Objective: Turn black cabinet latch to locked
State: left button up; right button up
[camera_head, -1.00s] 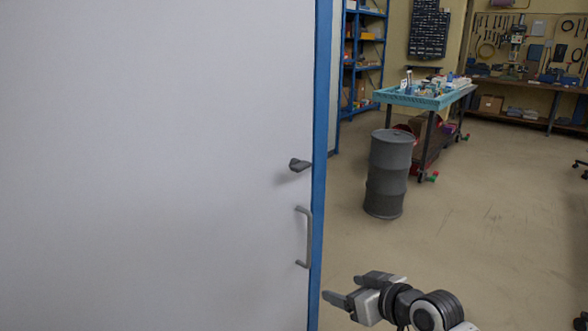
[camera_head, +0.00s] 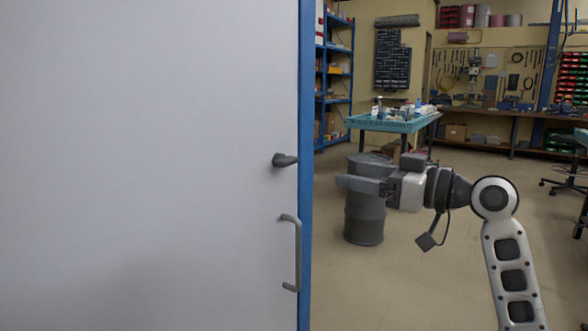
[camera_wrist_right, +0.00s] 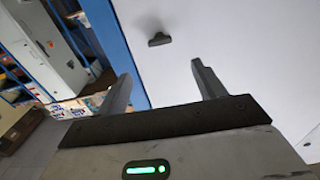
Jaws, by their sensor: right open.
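The dark latch (camera_head: 285,160) sticks out near the right edge of a large white cabinet door (camera_head: 150,170) with a blue edge. It lies roughly level, pointing right. In the right wrist view the latch (camera_wrist_right: 159,39) shows ahead, above the space between the fingers. My right gripper (camera_head: 368,173) is open and empty, to the right of the latch and slightly lower, apart from it. Its two fingers also show spread in the right wrist view (camera_wrist_right: 163,88). My left gripper is not in view.
A grey bar handle (camera_head: 296,252) is on the door below the latch. A dark drum (camera_head: 364,222) stands on the floor behind my gripper. A teal-topped table (camera_head: 390,123) with items is farther back. The floor at right is mostly open.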

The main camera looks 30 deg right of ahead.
aim_at(292, 162)
jog(key=p+x, duration=0.2)
jog(key=x, duration=1.2)
jog(key=shift+s, duration=0.1)
jog(key=c, duration=1)
